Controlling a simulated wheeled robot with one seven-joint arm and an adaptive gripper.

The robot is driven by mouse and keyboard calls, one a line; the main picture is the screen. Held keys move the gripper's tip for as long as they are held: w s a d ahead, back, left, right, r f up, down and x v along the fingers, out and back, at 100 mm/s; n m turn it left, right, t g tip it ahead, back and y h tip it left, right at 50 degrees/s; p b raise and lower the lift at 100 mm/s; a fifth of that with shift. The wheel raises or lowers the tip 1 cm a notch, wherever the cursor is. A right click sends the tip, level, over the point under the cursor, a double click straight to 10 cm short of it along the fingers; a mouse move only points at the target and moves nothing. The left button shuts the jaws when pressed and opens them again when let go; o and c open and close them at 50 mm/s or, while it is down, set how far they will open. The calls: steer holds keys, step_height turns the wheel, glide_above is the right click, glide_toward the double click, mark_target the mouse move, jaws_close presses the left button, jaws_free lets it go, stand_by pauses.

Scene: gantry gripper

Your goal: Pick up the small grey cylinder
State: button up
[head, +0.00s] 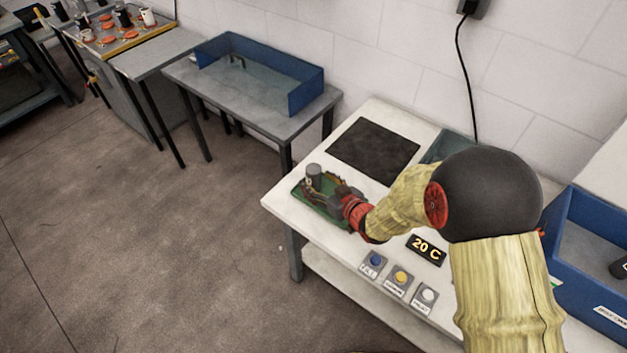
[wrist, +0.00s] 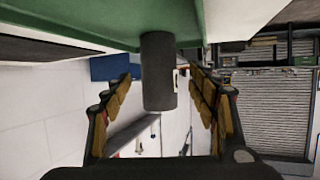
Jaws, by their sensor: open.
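The small grey cylinder (head: 314,171) stands upright on a green tray (head: 322,216) at the near left corner of the white table. My gripper (head: 328,185) is low over the tray, reaching in from the right, with its fingers close to the cylinder. The wrist view appears upside down, with the green tray (wrist: 75,18) at the top and the cylinder (wrist: 158,72) hanging from it. There the open fingers (wrist: 160,80) show one on each side of the cylinder, with gaps. I cannot tell how deep the cylinder sits between them.
The white table (head: 285,203) also bears a black plate (head: 374,151), a 20 C display (head: 426,250) and three buttons (head: 399,279). A blue bin (head: 571,215) is at the right. A grey table with a blue-walled tray (head: 306,92) stands behind. Floor at the left is clear.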

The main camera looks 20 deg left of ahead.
mark_target(318, 181)
steer(key=b+x, duration=0.1)
steer(key=x, duration=0.2)
steer(key=shift+w+a+f, duration=0.15)
steer(key=shift+w, duration=0.05)
steer(key=shift+c, duration=1.1)
jaws_close()
